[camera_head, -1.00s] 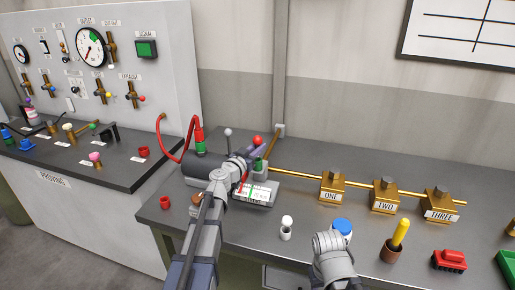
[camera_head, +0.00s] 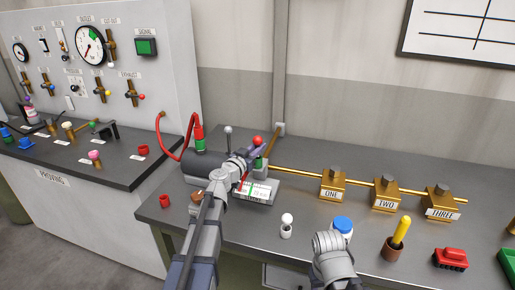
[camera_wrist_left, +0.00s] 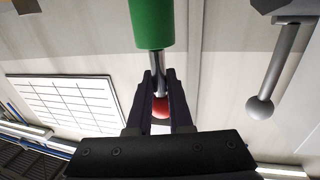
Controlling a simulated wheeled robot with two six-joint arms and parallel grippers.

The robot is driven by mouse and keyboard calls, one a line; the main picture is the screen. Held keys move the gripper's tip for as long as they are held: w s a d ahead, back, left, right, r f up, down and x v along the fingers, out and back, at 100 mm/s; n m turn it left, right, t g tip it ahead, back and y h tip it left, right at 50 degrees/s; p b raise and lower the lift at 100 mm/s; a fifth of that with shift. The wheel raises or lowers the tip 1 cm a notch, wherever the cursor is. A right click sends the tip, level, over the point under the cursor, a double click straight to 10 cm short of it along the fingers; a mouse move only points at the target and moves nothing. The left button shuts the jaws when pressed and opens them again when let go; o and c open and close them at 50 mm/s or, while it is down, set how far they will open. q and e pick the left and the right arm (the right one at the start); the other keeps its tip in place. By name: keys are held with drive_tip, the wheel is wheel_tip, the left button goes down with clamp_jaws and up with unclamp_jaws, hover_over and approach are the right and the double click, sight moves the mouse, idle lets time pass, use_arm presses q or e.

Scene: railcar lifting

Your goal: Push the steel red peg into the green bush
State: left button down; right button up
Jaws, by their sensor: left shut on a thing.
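The steel red peg shows its red ball end (camera_head: 258,140) in the head view, above the bench's grey machine. In the left wrist view its red ball (camera_wrist_left: 160,108) sits between my fingers and its steel shaft (camera_wrist_left: 157,62) runs up to the green bush (camera_wrist_left: 151,24). The shaft lines up with the bush; how deep it sits inside is hidden. In the head view the green bush (camera_head: 258,162) is partly hidden by my gripper. My left gripper (camera_wrist_left: 160,78) is shut on the peg. My right arm is low in the head view, its fingers not visible.
A grey lever with a ball knob (camera_wrist_left: 260,107) hangs right of my gripper in the wrist view. A brass rail with blocks ONE (camera_head: 332,184), TWO (camera_head: 385,195) and THREE (camera_head: 442,205) runs right. A red hose (camera_head: 171,150) is left. Small items stand in front.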

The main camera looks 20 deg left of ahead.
use_arm(q)
drive_tip(key=shift+f+b, duration=1.7)
drive_tip(key=shift+f, duration=0.05)
drive_tip(key=c, duration=0.7)
unclamp_jaws()
drive_tip(key=shift+c, duration=0.2)
drive_tip(key=shift+s, duration=0.1)
drive_tip(key=v, duration=0.7)
drive_tip(key=shift+s, duration=0.3)
drive_tip(key=shift+a, duration=0.1)
